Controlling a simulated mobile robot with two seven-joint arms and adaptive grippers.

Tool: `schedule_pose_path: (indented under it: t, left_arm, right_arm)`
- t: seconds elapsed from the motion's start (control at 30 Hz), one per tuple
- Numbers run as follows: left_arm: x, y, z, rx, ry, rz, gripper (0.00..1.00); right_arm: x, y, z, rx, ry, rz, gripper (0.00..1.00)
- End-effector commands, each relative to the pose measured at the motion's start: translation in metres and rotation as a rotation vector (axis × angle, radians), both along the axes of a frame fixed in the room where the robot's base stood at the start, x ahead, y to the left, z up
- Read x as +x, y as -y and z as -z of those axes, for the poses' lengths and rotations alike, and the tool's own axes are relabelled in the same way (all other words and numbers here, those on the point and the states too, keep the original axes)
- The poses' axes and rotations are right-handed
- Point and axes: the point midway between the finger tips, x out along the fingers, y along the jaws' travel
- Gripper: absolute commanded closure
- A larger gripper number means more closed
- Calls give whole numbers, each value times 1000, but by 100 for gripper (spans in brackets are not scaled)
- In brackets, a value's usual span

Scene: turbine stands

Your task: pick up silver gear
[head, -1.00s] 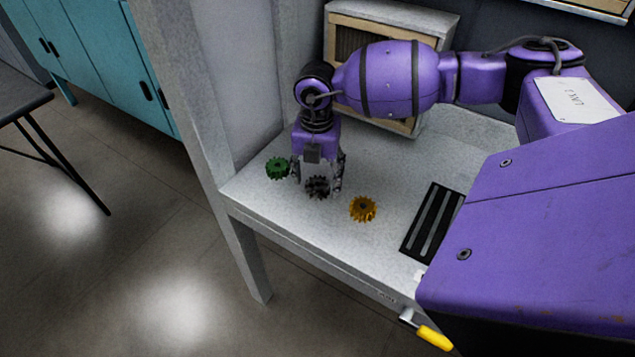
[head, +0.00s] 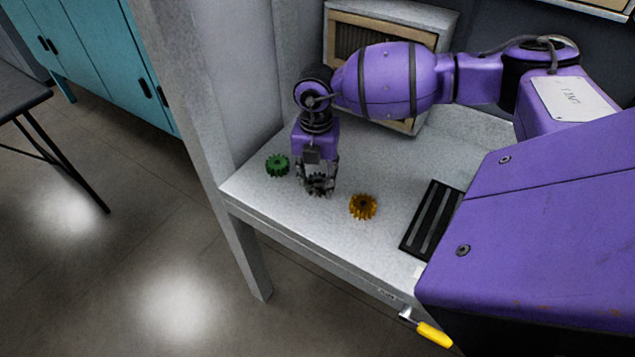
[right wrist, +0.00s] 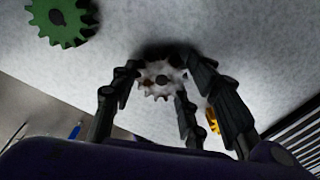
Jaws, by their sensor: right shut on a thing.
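The silver gear (head: 319,183) is a small toothed wheel on the light grey tabletop in the head view, partly hidden by my right gripper. It also shows in the right wrist view (right wrist: 160,82), where it looks silver with brownish spots. My right gripper (head: 317,187) points down over it with its dark fingers closed against the gear's sides. In the right wrist view the fingers stand at the left and right of the gear. I cannot tell whether the gear is clear of the table. My left gripper is not in view.
A green gear (head: 277,165) lies just left of my right gripper, and an orange gear (head: 363,207) lies to its right. A black slotted plate (head: 432,221) is farther right. A wooden-framed box (head: 426,22) stands at the back. A post (head: 183,100) rises at the table's left.

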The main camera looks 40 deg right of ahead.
Motion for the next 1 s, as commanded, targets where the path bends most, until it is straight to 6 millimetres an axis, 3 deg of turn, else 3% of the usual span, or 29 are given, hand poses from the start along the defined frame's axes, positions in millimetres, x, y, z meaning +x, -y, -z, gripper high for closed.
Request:
schedule_pose_path:
  t: [0.27,0.43,0.7,1.0]
  left_arm:
    - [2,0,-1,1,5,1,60]
    - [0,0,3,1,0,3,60]
    - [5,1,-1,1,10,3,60]
    - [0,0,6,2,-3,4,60]
  right_arm:
    - [1,0,-10,1,4,-1,100]
    - [1,0,-32,0,3,-2,100]
    - [-48,-16,-94,-4,5,-4,100]
    - [-110,-38,-120,-2,1,-4,100]
